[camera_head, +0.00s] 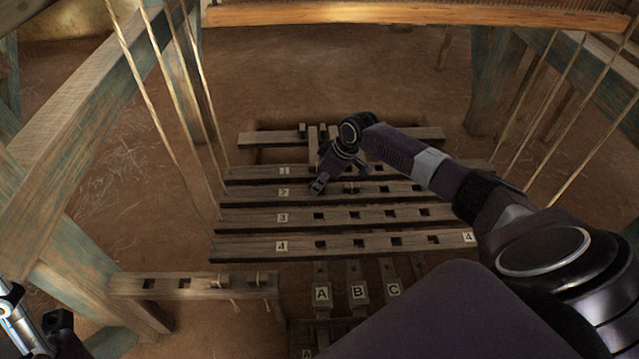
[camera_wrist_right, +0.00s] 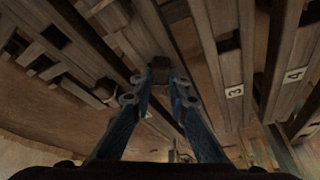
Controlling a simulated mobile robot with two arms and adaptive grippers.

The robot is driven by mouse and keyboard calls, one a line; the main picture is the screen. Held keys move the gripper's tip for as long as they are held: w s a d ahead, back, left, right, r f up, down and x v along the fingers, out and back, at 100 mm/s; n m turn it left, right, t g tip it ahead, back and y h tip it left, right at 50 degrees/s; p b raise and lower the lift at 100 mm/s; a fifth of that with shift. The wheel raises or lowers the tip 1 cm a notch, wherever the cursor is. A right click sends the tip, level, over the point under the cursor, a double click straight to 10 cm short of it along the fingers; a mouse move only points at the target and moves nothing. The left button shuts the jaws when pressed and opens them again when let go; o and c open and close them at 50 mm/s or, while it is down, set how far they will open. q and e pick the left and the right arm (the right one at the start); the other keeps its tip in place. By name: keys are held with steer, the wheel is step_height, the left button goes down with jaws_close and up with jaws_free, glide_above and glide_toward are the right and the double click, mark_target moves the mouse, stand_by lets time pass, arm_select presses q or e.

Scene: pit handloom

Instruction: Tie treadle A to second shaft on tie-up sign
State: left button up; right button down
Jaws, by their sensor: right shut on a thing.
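My right gripper (camera_head: 318,187) reaches down to the bar marked 2 (camera_head: 250,194), at its left-most hole. Its blue fingers (camera_wrist_right: 160,78) are closed on a small dark wooden peg-like piece, in the right wrist view (camera_wrist_right: 160,66). Whether the piece sits in the hole is hidden. Treadle A (camera_head: 321,292) lies below the bars, left of treadle B (camera_head: 358,292) and treadle C (camera_head: 393,290). No cord on treadle A can be made out. A partly cut-off board with a letter A (camera_head: 307,353) is at the bottom edge. Parts of my left arm show at the lower left; its jaws are unclear.
Bars marked 1 (camera_head: 250,173), 3 (camera_head: 250,217) and 4 (camera_head: 250,246) lie parallel with bar 2. A holed rack (camera_head: 180,285) at the lower left holds pegs with hanging cords. Slanting ropes (camera_head: 150,100) and loom posts stand at both sides.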

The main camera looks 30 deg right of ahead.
stand_by(0.3)
steer(key=c, duration=1.8)
jaws_free()
steer(key=shift+o, duration=0.2)
